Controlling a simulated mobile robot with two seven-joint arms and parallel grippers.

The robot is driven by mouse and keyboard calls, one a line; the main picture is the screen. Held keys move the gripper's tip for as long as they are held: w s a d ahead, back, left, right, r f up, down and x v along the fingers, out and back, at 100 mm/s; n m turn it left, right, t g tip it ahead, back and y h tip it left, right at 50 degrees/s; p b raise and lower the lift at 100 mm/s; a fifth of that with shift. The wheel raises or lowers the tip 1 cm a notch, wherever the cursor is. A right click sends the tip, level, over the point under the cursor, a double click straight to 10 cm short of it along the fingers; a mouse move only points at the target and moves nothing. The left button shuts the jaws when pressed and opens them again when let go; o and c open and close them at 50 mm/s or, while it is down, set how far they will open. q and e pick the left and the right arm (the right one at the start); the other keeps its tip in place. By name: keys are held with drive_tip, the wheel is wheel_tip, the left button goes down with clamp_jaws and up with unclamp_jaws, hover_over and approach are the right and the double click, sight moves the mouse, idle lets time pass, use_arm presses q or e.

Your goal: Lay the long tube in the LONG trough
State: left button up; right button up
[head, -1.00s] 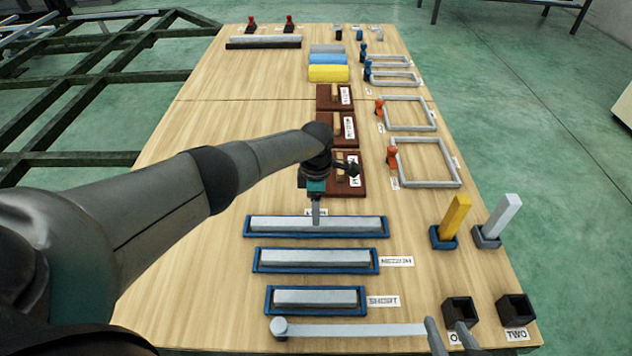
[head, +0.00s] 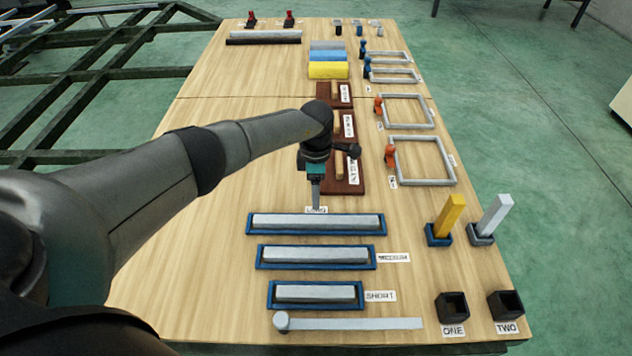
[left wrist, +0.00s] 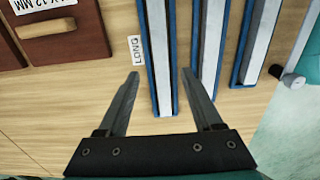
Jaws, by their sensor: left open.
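The long tube (head: 315,221) is a light grey bar lying in the LONG trough (head: 250,232), a blue-rimmed tray. In the head view it lies level along the trough. My left gripper (head: 316,207) is at the far side of this trough, by the LONG label, pointing down. In the left wrist view my left gripper (left wrist: 161,73) is open and empty. There the long tube (left wrist: 157,45) and its trough (left wrist: 171,60) show between the spread fingers. My right gripper is not in view.
The medium trough (head: 260,265) and short trough (head: 271,304) each hold a grey bar. A flat grey bar with a round end (head: 360,324) lies at the front. Boxes ONE (head: 452,307) and TWO (head: 506,305) stand front right. Brown blocks (head: 352,180) lie behind. The table's left side is clear.

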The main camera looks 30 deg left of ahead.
use_arm(q)
drive_tip(key=s+d+r+n+t+h, duration=0.1)
drive_tip(key=d+r+n+t+h, duration=0.2)
drive_tip(key=d+h, duration=1.3)
drive_tip(key=w+d+r+n+t+y, duration=0.1)
drive_tip(key=d+r+n+t+y, duration=0.3)
drive_tip(key=d+r+n+t, duration=0.85)
drive_tip(key=s+a+f+n+g+y, duration=0.1)
drive_tip(key=s+a+f+n+y, duration=0.2)
drive_tip(key=a+n+y, duration=0.6)
drive_tip(key=s+a+f+n+g+y, duration=0.1)
drive_tip(key=s+a+f+n+y, duration=0.2)
drive_tip(key=a+n, duration=0.7)
drive_tip(key=s+f+n+g, duration=0.4)
drive_tip(key=s+n, duration=0.2)
drive_tip(key=s, duration=0.4)
drive_tip(key=s+f+n+g, duration=0.3)
drive_tip(key=s+n+g, duration=0.2)
drive_tip(key=s, duration=0.5)
drive_tip(key=shift+a+f+n, duration=0.4)
drive_tip(key=shift+a+n, duration=0.05)
drive_tip(key=shift+n, duration=0.2)
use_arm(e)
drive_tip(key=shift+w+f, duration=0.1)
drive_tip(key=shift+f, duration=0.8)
